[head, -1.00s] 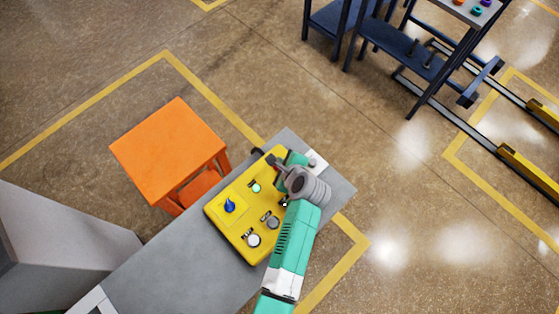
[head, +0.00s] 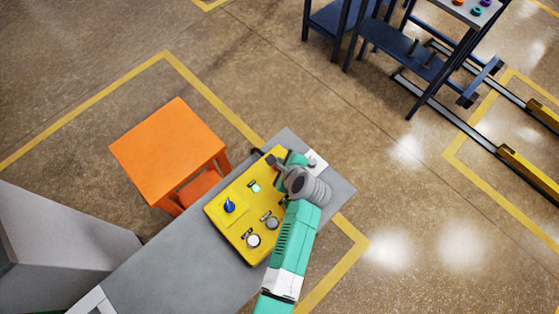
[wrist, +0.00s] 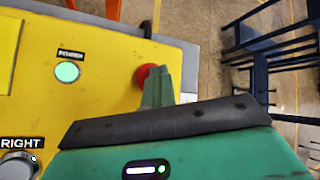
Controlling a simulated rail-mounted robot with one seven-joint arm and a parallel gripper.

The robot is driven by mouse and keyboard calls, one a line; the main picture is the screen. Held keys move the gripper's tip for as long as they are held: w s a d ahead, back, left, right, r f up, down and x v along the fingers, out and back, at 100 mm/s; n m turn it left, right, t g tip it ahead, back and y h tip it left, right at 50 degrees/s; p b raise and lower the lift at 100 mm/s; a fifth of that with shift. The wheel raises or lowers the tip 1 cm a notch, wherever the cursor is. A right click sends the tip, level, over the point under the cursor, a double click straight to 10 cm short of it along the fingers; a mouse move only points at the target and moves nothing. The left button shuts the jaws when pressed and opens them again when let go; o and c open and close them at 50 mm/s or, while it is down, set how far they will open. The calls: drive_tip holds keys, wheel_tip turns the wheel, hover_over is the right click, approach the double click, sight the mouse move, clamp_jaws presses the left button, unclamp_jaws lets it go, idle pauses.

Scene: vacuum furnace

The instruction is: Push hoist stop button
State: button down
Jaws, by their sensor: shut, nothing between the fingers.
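The yellow control box (head: 228,228) lies on a grey bench. In the wrist view, a round red button (wrist: 147,73) stands at the box's far right; its label is not visible, so I cannot confirm it is the hoist stop. My gripper (wrist: 157,82) is shut and empty, with its green fingers at the red button, covering its right part. I cannot tell whether they touch it.
An orange stool (head: 168,150) stands left of the grey bench (head: 175,262).

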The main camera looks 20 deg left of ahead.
drive_tip(key=shift+s+f, duration=0.25)
drive_tip(key=shift+f, duration=0.2)
drive_tip(key=shift+s+f, duration=0.1)
drive_tip(key=shift+f, duration=0.35)
drive_tip(key=shift+a+r+p, duration=0.1)
drive_tip(key=shift+r+p, duration=0.3)
drive_tip(key=shift+p, duration=0.05)
drive_tip(key=shift+r, duration=0.15)
wheel_tip(320, 180, up, 6)
drive_tip(key=p, duration=0.6)
drive_tip(key=shift+r+p, duration=0.2)
drive_tip(key=shift+p, duration=0.2)
drive_tip(key=shift+f, duration=0.1)
